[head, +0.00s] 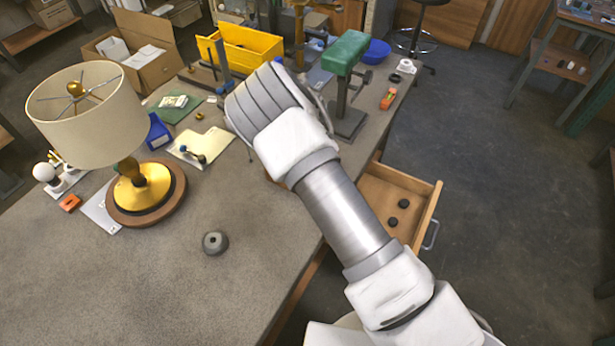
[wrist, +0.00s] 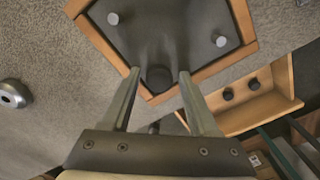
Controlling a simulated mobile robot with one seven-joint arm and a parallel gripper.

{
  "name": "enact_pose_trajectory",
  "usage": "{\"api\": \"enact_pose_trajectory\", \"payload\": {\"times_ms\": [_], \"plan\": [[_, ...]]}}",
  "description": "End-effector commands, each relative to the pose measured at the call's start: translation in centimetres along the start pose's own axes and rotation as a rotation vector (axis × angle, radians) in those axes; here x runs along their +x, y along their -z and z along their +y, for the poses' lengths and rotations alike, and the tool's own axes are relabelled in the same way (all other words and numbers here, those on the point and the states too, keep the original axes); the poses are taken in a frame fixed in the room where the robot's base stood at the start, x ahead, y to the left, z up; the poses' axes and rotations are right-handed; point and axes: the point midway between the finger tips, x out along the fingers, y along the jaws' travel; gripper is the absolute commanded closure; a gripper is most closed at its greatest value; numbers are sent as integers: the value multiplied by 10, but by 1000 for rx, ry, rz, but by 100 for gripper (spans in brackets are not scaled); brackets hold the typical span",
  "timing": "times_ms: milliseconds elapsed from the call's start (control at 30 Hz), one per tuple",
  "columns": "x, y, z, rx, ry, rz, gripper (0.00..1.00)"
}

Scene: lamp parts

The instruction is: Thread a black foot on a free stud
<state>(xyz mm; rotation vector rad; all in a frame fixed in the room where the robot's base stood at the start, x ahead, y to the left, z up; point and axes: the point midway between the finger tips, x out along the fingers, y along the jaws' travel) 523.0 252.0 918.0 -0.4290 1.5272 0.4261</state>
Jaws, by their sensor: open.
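In the wrist view, a dark plate with a wooden rim (wrist: 245,18) fills the top. Two bare silver studs show on it, one at the left (wrist: 113,18) and one at the right (wrist: 219,40). A black foot (wrist: 159,80) sits at the plate's near corner. My gripper (wrist: 158,72) is open, with one finger on each side of this foot and visible gaps between. Whether the foot is fully seated cannot be told. Two loose black feet (head: 398,212) lie in the open drawer; they also show in the wrist view (wrist: 241,89). My arm hides the gripper and most or all of the plate in the head view.
A lamp with a cream shade (head: 88,112) stands at the left of the bench. A grey ring-shaped part (head: 215,242) lies at the front on clear bench top. A green-topped stand (head: 346,55) and a yellow bin (head: 245,45) are at the back. The wooden drawer (head: 428,205) juts out at the right.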

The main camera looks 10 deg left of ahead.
Motion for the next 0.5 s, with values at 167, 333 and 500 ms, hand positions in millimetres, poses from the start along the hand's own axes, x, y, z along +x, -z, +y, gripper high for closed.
{"api": "enact_pose_trajectory", "payload": {"times_ms": [167, 333, 500], "plan": [[0, 0, 0, -65, 0, -1, 39], [2, -1, 0, -248, -1, -3, 39], [2, -1, 0, -450, -1, -3, 39]]}}
